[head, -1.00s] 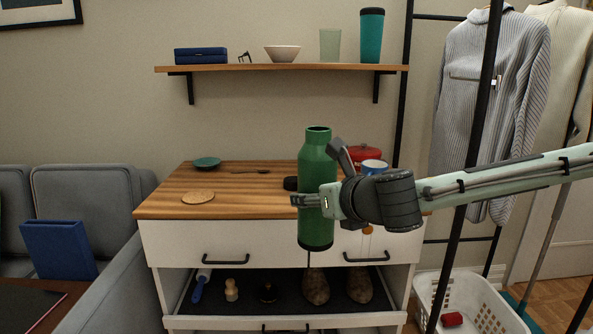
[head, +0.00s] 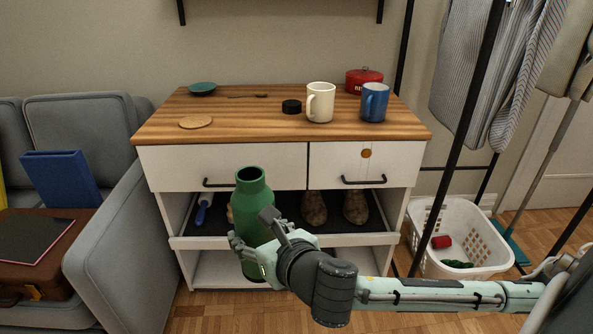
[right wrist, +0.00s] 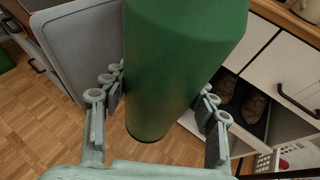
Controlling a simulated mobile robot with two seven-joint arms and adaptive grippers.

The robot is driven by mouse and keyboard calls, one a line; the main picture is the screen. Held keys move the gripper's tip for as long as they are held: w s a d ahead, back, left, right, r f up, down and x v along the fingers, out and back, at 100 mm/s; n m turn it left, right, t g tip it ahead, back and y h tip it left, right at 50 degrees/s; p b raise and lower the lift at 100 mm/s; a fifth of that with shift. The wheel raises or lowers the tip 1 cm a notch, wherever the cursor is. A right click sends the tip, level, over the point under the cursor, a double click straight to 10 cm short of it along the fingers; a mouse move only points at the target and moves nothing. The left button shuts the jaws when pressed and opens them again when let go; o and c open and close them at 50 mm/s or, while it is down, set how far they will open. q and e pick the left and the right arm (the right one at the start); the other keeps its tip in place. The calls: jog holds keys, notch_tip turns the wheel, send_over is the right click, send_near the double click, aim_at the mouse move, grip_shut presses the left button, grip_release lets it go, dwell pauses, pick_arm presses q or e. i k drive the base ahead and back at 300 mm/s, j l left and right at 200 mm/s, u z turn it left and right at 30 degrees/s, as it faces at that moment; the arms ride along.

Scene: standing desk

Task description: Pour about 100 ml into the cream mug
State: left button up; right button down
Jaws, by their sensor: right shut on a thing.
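The cream mug (head: 320,102) stands upright on the wooden dresser top, its handle to the left. My right gripper (head: 252,243) is shut around the green bottle (head: 250,190) and holds it nearly upright in front of the dresser, below the level of its top. The bottle's mouth appears open. In the right wrist view the green bottle (right wrist: 180,60) fills the space between the fingers (right wrist: 160,100), and its mouth is out of frame. The mug's inside cannot be made out. My left gripper is not in view.
On the dresser top (head: 240,115) a blue mug (head: 374,102) stands close right of the cream mug. A cork coaster (head: 195,122) and teal dish (head: 202,89) are at left.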

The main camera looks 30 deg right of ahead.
aim_at(320, 95)
jog(key=i+j, duration=0.2)
jog(key=i, duration=0.2)
jog(key=z, duration=0.85)
